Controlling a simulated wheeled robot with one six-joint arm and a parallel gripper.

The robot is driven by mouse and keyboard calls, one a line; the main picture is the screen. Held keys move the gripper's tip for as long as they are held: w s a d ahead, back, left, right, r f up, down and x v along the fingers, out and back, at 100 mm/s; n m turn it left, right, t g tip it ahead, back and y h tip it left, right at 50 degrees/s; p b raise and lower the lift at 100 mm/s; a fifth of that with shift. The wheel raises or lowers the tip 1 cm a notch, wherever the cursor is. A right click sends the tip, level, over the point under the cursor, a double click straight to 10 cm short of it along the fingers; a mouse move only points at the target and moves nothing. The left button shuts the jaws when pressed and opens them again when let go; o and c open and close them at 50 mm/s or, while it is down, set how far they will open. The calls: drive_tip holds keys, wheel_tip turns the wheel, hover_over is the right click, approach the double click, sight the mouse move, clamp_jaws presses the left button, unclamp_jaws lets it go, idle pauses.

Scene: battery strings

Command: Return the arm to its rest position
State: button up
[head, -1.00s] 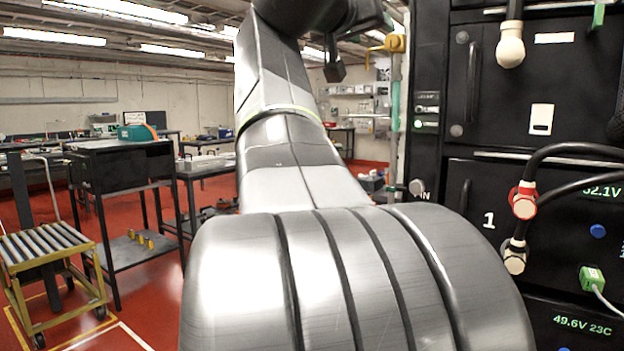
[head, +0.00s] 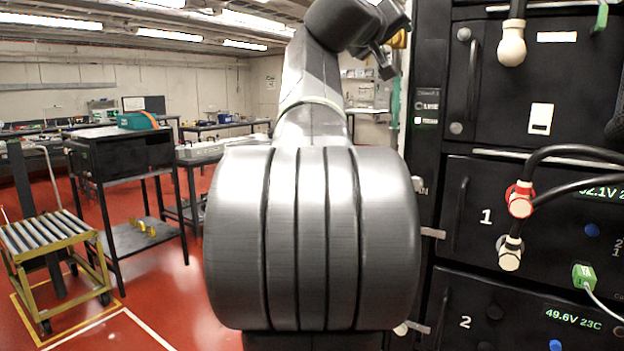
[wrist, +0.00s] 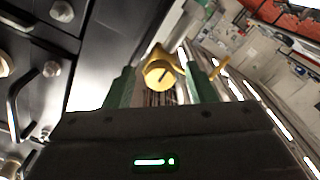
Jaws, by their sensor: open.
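My arm fills the middle of the head view, with its thick grey link in front and its upper part rising behind it. My gripper is at the top in the head view (head: 392,48), beside the black battery rack (head: 436,60); its fingers are hard to make out there. In the wrist view my gripper (wrist: 162,82) has its two green fingers apart. A yellow fitting (wrist: 160,70) shows between them in that picture, apparently beyond the tips, and nothing appears held.
The rack at right carries battery modules (head: 468,325), black cables and a red connector (head: 520,199). A roller cart (head: 48,240) and a black bench (head: 122,152) stand at left. Red floor (head: 165,285) lies open between the bench and my arm.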

drive_tip(key=shift+n+p, duration=3.95)
drive_tip(key=shift+n, duration=3.35)
